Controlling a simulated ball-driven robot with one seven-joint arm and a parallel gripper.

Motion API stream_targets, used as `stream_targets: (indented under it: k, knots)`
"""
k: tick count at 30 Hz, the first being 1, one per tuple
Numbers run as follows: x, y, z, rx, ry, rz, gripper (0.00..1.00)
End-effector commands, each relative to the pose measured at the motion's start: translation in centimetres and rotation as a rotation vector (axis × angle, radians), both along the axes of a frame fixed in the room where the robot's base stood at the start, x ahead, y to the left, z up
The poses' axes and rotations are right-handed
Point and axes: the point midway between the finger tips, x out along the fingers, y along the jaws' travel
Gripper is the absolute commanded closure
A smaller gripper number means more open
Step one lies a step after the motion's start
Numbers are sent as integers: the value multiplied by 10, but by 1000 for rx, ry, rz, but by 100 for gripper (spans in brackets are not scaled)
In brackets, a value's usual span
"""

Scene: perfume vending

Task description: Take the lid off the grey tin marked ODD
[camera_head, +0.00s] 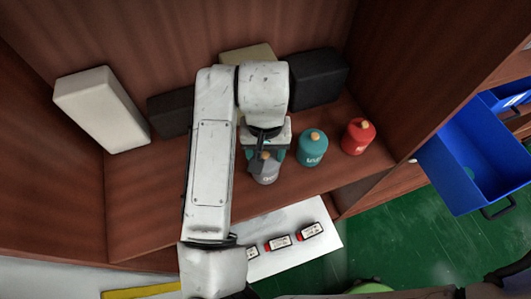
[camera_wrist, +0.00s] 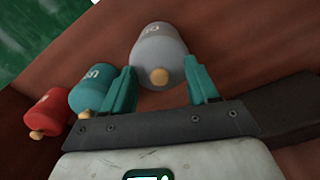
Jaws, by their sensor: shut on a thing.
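The grey tin (camera_head: 266,175) stands on the wooden shelf, its white lettering partly readable. My gripper (camera_head: 264,153) is over the tin's top. I see no clear gap between lid and tin. My arm hides part of the shelf behind.
A teal tin (camera_head: 312,149) and a red tin (camera_head: 357,137) stand to the right on the same shelf. Dark boxes (camera_head: 319,78) and a white box (camera_head: 100,108) stand behind. A white board (camera_head: 300,252) with small labelled items lies below; a blue bin (camera_head: 465,165) is at right.

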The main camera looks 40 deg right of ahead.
Motion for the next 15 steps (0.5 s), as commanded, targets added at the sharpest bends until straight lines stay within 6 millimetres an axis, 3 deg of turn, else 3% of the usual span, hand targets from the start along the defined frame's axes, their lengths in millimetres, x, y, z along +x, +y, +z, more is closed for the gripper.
stream_targets:
  k: [4, 8, 12, 15]
  knots:
    - [-1, 0, -1, 3, 4, 0, 70]
    - [0, 0, 9, 3, 3, 0, 100]
    - [-1, -1, 31, 2, 0, -2, 100]
    - [-19, 1, 51, 3, -2, -3, 100]
